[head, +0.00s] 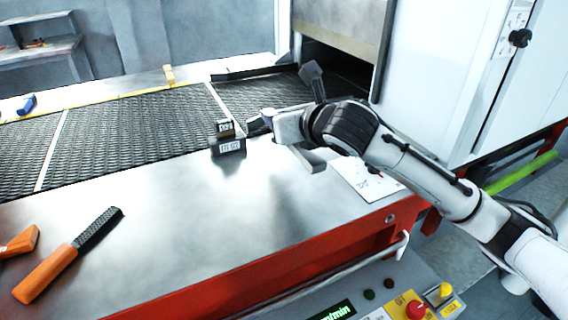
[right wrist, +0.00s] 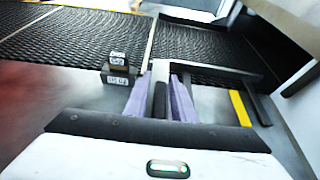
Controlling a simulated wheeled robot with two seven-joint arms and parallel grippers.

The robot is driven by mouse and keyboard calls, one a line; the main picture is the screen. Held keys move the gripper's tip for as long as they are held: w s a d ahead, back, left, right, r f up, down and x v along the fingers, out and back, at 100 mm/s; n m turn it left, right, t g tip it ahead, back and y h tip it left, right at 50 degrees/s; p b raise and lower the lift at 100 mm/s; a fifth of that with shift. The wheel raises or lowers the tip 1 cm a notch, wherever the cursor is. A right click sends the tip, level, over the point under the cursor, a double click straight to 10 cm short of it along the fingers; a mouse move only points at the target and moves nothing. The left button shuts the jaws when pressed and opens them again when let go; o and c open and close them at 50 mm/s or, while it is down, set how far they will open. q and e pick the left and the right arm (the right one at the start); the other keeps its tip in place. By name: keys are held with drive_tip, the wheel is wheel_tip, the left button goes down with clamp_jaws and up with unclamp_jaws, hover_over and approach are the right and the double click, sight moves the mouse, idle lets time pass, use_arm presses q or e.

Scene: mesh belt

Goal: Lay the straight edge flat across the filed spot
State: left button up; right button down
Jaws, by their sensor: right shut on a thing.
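My right gripper (head: 262,121) reaches in from the right over the near edge of the mesh belt. In the right wrist view its two pale purple fingers (right wrist: 160,102) are shut on a narrow dark piece (right wrist: 160,99), which I take to be the straight edge. A grey part (right wrist: 161,70) shows just beyond the fingertips. In the head view the held piece is mostly hidden by the gripper. The filed spot cannot be made out. My left gripper is not in view.
Two small labelled dark blocks, one in front (head: 229,147) and one behind (head: 225,128), stand just left of the gripper. A file with an orange handle (head: 45,273) lies on the steel ledge (head: 160,240). A white sheet (head: 362,180) lies right. The ledge's middle is clear.

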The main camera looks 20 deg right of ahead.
sight(306, 161)
wheel_tip(306, 161, down, 8)
drive_tip(key=shift+f+b, duration=0.1)
drive_tip(key=shift+b, duration=0.45)
drive_tip(key=c, duration=1.5)
unclamp_jaws()
drive_tip(key=shift+f, duration=0.15)
drive_tip(key=shift+s+r, duration=0.2)
drive_tip(key=shift+r, duration=0.05)
drive_tip(key=v, duration=1.1)
drive_tip(key=shift+s+r+p, duration=0.15)
drive_tip(key=shift+s+p, duration=0.1)
drive_tip(key=shift+p, duration=0.1)
